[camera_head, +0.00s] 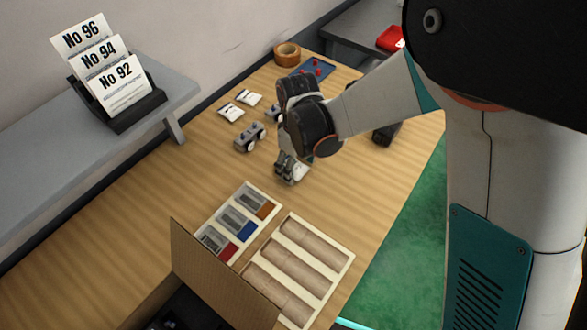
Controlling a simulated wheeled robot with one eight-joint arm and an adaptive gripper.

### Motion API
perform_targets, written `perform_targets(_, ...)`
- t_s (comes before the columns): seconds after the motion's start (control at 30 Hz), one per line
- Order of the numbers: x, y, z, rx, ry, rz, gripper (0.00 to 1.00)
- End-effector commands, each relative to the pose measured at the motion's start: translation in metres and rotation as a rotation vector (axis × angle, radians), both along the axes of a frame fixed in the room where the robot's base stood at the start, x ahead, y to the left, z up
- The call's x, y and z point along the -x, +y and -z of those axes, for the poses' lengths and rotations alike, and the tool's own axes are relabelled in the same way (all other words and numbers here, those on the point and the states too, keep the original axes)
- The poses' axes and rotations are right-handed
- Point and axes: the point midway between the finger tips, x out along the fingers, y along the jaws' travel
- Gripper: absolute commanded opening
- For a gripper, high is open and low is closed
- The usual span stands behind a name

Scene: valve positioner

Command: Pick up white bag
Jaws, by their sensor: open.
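Two small white bags with dark print lie flat on the wooden table, one at the left (231,112) and one a little behind it (248,97). My gripper (288,178) points down over the middle of the table, in front and to the right of these bags and apart from them. It is open. A white thing (301,172) shows just beside and behind the fingers. It may be another white bag, but the fingers and wrist hide part of it, and I cannot tell whether they touch it.
Grey valve devices (250,138) stand left of my gripper. A tape roll (287,54) and a blue mat (318,70) with red parts are at the back. In front are a compartment tray (262,196), a slotted tray (345,262) and a cardboard box (215,275).

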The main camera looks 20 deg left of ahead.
Motion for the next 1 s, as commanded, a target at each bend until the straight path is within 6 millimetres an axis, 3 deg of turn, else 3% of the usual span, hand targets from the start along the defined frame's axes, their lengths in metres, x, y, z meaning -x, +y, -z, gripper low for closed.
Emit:
perform_targets(0.23,0.0,0.0,0.004,0.0,0.0,0.0,0.66)
perform_targets(0.43,0.0,0.0,0.003,0.0,0.0,0.0,0.23)
perform_targets(0.77,0.0,0.0,0.003,0.0,0.0,0.0,0.22)
perform_targets(1.0,0.0,0.0,-0.013,0.0,0.0,0.0,0.22)
